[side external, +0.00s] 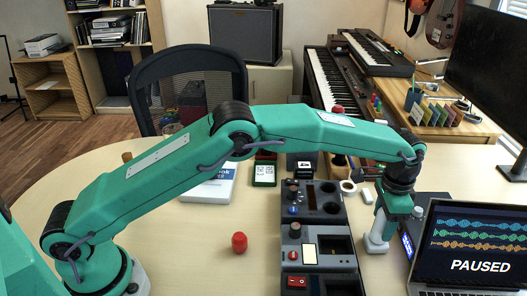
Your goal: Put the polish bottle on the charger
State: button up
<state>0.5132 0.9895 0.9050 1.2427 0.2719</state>
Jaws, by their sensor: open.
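My gripper (377,243) points down at the right, low over the table between the console and the laptop. Its jaws are open, and I see nothing held in them. A small red rounded object (239,243) stands on the table left of the console, well away from my gripper. I cannot tell whether it is the polish bottle. A black square item with a white mark (302,166) lies behind the console, partly below my arm. I cannot tell whether it is the charger.
A dark console (319,262) with compartments, knobs and a red switch runs along the table's middle. A laptop (470,250) stands at the right. A white book (209,190) and a green device (264,172) lie farther back.

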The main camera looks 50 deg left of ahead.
notch_tip(320, 180, up, 12)
jog(key=shift+r, duration=0.15)
dwell(0.6)
dwell(0.5)
jog(key=shift+a+r, duration=0.4)
jog(key=s+a+r+n+t, duration=0.1)
jog(key=s+a+r+n, duration=0.1)
jog(key=s+a+r, duration=0.35)
jog(key=s+a+r+n+t, duration=0.1)
jog(key=s+a+r, duration=0.2)
jog(key=a, duration=0.5)
jog(key=s+a+r+n+t, duration=0.1)
jog(key=s+a+r+n, duration=0.1)
jog(key=s+a+r, duration=0.3)
jog(key=s+a+f+n+t, duration=0.1)
jog(key=s+a+f, duration=0.3)
jog(key=s, duration=0.5)
jog(key=s+a+f+n+t, duration=0.1)
jog(key=s+a+f+n, duration=0.2)
jog(key=s+a, duration=0.4)
jog(key=shift+s+a+f+t, duration=0.35)
jog(key=shift+s+f, duration=0.55)
jog(key=shift+s, duration=0.7)
